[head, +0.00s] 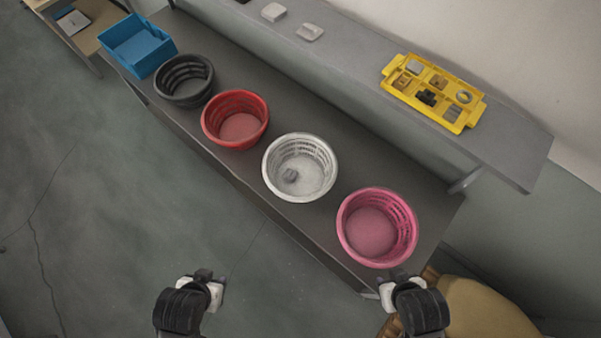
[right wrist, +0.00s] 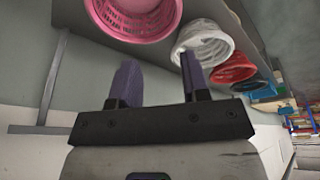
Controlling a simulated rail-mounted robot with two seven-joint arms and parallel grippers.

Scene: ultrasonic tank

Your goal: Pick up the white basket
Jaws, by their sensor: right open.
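My right gripper (head: 395,286) is near the bench's front edge, just below the pink basket in the picture. In the right wrist view its two purple fingers (right wrist: 157,82) are apart with nothing between them.
The pink basket (head: 408,222), red basket (head: 234,106), black basket (head: 184,80) and blue bin (head: 138,46) share the bench (head: 245,180). A raised shelf (head: 350,62) behind holds a yellow tray (head: 433,94). A tan rounded object (head: 485,308) is at lower right.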

